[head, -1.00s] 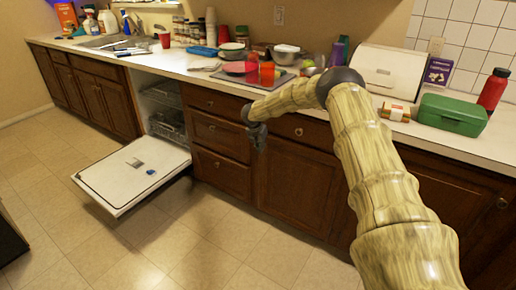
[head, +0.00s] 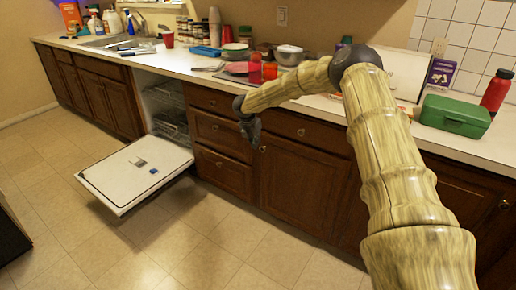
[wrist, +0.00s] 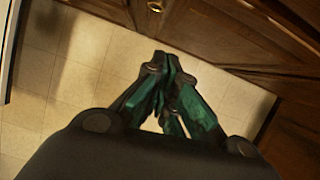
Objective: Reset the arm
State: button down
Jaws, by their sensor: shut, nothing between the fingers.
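My arm reaches in from the lower right of the head view, with a wood-patterned cover and dark joints. My gripper (head: 249,135) hangs fingers down in front of the brown drawers, below the counter edge. In the wrist view, my gripper's fingers (wrist: 168,75) meet at the tips, shut and empty, above the tiled floor. The gripper touches nothing that I can see. My arm hides part of the counter.
The dishwasher door (head: 125,180) is lowered over the floor, with a small blue item (head: 153,171) on it. The counter (head: 185,65) carries cups, bowls, a green box (head: 455,115) and a red bottle (head: 496,90). The floor (head: 215,240) in front is clear.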

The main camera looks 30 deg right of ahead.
jog(key=shift+v, duration=1.65)
jog(key=s+a+f+n+t+h+p, duration=0.1)
jog(key=s+a+f+n+p, duration=0.1)
jog(key=s+a+f+n, duration=0.95)
jog(key=s+a+f+n+t+p, duration=0.2)
jog(key=s+a+f+n, duration=0.65)
jog(key=n, duration=0.65)
jog(key=s+a+n+g+y+p, duration=0.1)
jog(key=s+a+n, duration=0.3)
jog(key=s+n, duration=0.6)
jog(key=s+a+f+n+g+y+p, duration=0.1)
jog(key=s+n, duration=1)
jog(key=s, duration=2.1)
jog(key=a+g+y+p, duration=0.1)
jog(key=a+g+y, duration=0.1)
jog(key=g, duration=0.1)
jog(key=shift+a+f+y, duration=0.2)
jog(key=shift+a+y, duration=0.15)
jog(key=shift+y, duration=0.05)
